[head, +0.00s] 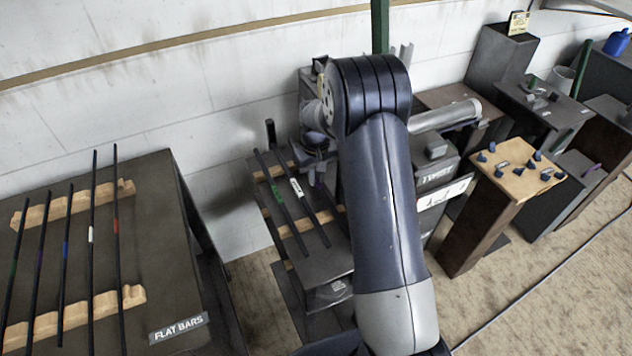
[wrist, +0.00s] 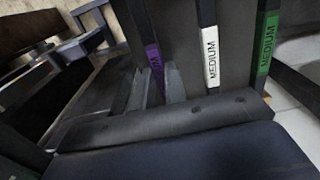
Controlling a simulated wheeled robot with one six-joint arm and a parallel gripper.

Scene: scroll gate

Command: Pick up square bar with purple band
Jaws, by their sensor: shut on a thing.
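The square bar with the purple band shows in the wrist view (wrist: 154,60), its lettered band between the two grey fingers. My gripper (wrist: 157,88) is shut on this bar at or just beside the band. In the head view my gripper (head: 316,172) is over the middle rack, and my arm hides most of the held bar. I cannot tell whether the bar still touches the rack.
The middle rack has wooden notched rests (head: 296,228). At the left, a dark table (head: 160,260) labelled FLAT BARS holds several thin banded bars. At the right, a wood-topped stand (head: 492,185) carries small dark pieces. A wall (head: 220,90) is close behind the racks.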

